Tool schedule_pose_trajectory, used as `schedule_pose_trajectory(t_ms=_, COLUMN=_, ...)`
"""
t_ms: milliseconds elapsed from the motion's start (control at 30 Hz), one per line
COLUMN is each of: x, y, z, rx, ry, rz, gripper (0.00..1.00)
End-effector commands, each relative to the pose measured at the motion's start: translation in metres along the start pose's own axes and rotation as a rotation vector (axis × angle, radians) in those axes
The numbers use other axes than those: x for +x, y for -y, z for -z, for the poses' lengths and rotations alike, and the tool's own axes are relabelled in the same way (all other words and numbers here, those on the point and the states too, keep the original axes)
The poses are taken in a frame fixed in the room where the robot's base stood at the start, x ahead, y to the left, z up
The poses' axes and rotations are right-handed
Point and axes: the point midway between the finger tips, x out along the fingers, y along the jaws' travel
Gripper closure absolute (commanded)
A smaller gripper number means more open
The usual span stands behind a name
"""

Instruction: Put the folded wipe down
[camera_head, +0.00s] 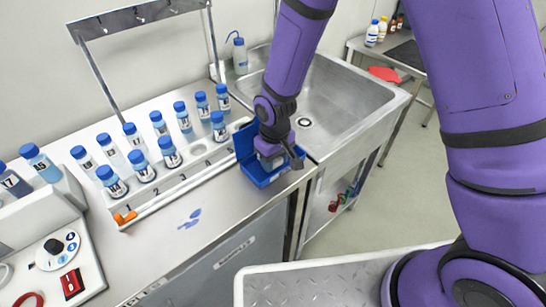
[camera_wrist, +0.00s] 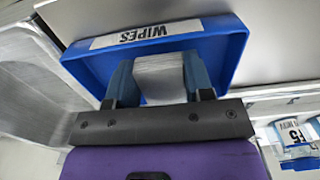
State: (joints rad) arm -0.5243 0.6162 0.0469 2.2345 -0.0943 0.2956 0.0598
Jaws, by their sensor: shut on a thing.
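My gripper (camera_head: 275,160) reaches down into a blue open tray (camera_head: 259,181) at the right end of the steel bench, close to the sink. In the wrist view my gripper (camera_wrist: 158,72) is shut on a white folded wipe (camera_wrist: 160,78). In the head view the wipe is hidden by my gripper.
A white rack (camera_head: 185,184) with several blue-capped bottles stands left of the tray. Blue spots (camera_head: 190,219) mark the bench in front of it. The sink (camera_head: 325,95) lies behind right. A device with a black knob (camera_head: 54,246) sits at lower left.

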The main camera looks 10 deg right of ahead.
Motion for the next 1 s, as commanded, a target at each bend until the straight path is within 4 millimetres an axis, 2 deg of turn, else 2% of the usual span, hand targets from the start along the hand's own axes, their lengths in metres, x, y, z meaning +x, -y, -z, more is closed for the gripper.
schedule_pose_trajectory(t_ms=100, x=0.014, y=0.003, z=-0.004, rx=-0.001, ry=0.003, rz=0.000, gripper=0.78)
schedule_pose_trajectory(t_ms=467, x=0.018, y=0.003, z=-0.004, rx=-0.001, ry=0.001, rz=0.000, gripper=0.78)
schedule_pose_trajectory(t_ms=500, x=0.018, y=0.003, z=-0.004, rx=-0.001, ry=0.000, rz=0.000, gripper=0.50)
schedule_pose_trajectory(t_ms=600, x=0.018, y=0.003, z=-0.004, rx=-0.001, ry=0.000, rz=0.000, gripper=0.27)
schedule_pose_trajectory(t_ms=867, x=0.018, y=0.003, z=-0.004, rx=-0.001, ry=0.000, rz=0.000, gripper=0.27)
schedule_pose_trajectory(t_ms=1000, x=0.011, y=0.003, z=-0.004, rx=-0.001, ry=-0.001, rz=0.000, gripper=0.27)
